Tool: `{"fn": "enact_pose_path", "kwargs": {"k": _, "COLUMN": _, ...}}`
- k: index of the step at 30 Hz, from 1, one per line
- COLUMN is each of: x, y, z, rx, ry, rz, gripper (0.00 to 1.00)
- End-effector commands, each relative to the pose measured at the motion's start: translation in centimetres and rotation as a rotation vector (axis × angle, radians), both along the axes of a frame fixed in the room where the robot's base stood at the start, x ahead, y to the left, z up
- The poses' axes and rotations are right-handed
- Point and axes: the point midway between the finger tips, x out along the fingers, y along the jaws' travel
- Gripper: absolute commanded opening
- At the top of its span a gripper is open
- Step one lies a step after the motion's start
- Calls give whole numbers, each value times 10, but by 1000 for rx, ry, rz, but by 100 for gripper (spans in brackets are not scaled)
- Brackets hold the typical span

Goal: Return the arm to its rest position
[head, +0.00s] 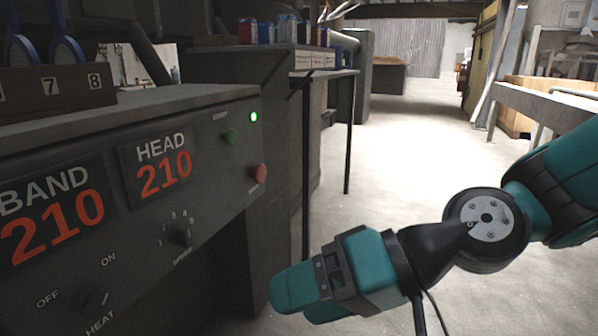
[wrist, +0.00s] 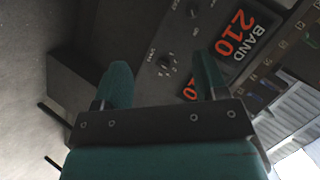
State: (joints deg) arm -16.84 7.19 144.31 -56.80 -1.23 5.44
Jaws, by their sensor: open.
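My gripper (head: 292,300) is in the lower middle of the head view, at the end of my teal arm that comes in from the right. It hangs in front of the dark machine panel and to the right of its knobs. In the wrist view, the two teal fingers of my gripper (wrist: 160,85) stand apart with nothing between them. Behind them the machine panel (wrist: 180,45) shows, tilted, with a knob and the red 210 readouts. I cannot tell the exact gap between the fingertips and the panel.
A bench (head: 335,73) with several small containers stands behind. Open floor (head: 410,140) lies to the right, and a wooden crate (head: 520,105) farther right.

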Motion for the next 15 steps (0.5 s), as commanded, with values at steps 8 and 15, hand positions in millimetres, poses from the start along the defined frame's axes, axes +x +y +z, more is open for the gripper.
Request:
{"fn": "enact_pose_path", "kwargs": {"k": 8, "x": -34, "y": -97, "z": 39, "rx": -528, "ry": -109, "rz": 123, "gripper": 66}}
{"fn": "enact_pose_path", "kwargs": {"k": 15, "x": -50, "y": -143, "z": 85, "rx": -720, "ry": -75, "rz": 124, "gripper": 66}}
